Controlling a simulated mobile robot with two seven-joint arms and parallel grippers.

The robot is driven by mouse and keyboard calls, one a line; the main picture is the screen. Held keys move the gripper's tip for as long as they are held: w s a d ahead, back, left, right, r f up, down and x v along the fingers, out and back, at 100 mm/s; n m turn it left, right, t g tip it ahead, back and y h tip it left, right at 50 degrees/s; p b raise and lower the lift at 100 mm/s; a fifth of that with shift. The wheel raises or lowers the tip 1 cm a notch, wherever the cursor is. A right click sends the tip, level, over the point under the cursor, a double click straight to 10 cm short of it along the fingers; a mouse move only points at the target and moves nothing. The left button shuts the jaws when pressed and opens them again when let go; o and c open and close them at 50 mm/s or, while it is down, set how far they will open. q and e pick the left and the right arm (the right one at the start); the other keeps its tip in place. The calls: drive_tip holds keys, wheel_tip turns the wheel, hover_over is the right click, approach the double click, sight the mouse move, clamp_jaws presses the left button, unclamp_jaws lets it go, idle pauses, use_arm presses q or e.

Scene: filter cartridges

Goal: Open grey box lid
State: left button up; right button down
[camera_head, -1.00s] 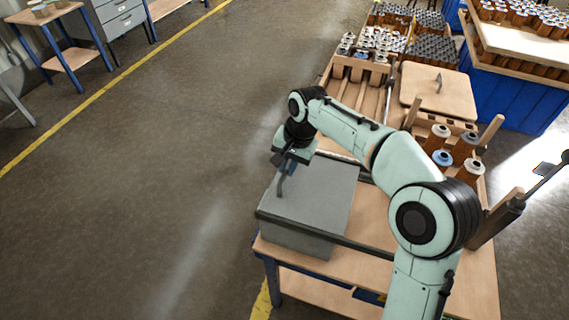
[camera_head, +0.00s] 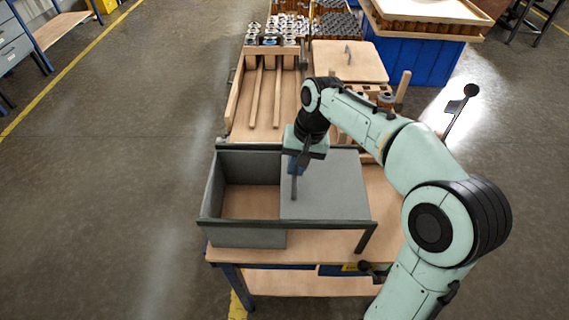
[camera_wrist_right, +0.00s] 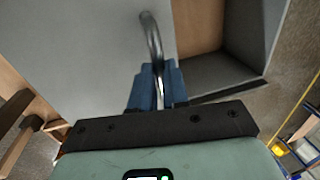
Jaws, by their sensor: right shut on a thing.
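The grey box (camera_head: 245,236) stands on the wooden workbench, its left part open and its wooden floor showing, empty. Its grey lid (camera_head: 335,188) lies flat, slid to the right along the rails and reaching past the box's right side. My right gripper (camera_head: 295,166) is over the lid's left edge, shut on the lid's handle (camera_head: 294,187). In the right wrist view, the blue fingers (camera_wrist_right: 158,88) close around the curved metal handle (camera_wrist_right: 151,38), with the lid (camera_wrist_right: 80,45) to the left and the open box to the right. My left gripper is not in view.
Behind the box is a wooden rack (camera_head: 234,105) with long slots. A wooden board with a handle (camera_head: 350,62) lies at its right, with cartridges beyond. A blue bin (camera_head: 415,60) stands at the back right. The floor left of the bench is clear.

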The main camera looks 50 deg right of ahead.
drive_tip(key=c, duration=1.1)
unclamp_jaws()
drive_tip(key=r+p, duration=0.1)
drive_tip(key=r, duration=0.3)
drive_tip(key=s+d+r+p, duration=0.1)
drive_tip(key=r, duration=0.3)
drive_tip(key=s+r+p, duration=0.1)
drive_tip(key=r, duration=0.4)
drive_tip(key=shift+d+r, duration=0.1)
drive_tip(key=shift+d, duration=0.3)
